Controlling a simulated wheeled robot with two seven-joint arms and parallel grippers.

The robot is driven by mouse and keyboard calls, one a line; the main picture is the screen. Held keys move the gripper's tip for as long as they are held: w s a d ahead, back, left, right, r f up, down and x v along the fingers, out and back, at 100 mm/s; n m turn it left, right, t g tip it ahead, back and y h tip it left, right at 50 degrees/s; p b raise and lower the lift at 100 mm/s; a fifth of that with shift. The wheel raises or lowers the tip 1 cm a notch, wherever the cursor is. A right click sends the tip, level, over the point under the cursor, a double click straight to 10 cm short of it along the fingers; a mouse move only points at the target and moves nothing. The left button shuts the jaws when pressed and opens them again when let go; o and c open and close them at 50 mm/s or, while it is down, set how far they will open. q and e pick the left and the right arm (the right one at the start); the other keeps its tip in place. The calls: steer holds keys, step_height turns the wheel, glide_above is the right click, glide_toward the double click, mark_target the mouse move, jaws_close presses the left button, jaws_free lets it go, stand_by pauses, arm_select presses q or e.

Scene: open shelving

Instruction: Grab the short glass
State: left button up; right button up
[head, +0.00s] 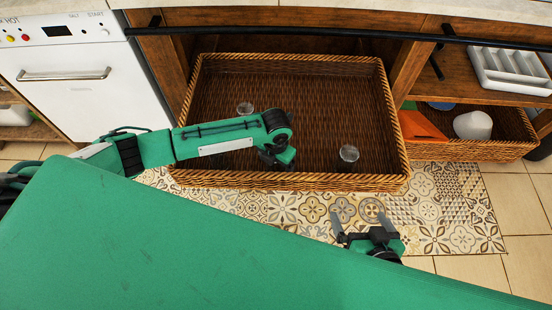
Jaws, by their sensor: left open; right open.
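Two small clear glasses stand in the large wicker basket (287,180). One glass (245,108) is toward the back left, just beyond my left forearm. The other glass (349,153) is near the front right. Seen from above, I cannot tell which is the shorter. My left gripper (279,160) is over the basket between the two glasses, pointing down, open and touching neither. My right gripper (361,222) is open and empty in front of the basket, over the patterned mat, nearer the front right glass.
A black rail (330,33) runs along the counter above the basket's back. At the right, a smaller basket (470,150) holds a white container (473,125) and an orange item (420,126). A white tray (510,70) sits above it.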

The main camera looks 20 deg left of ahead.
arm_select(q)
steer(key=shift+c, duration=0.4)
steer(key=c, duration=1.1)
steer(key=shift+r, duration=0.1)
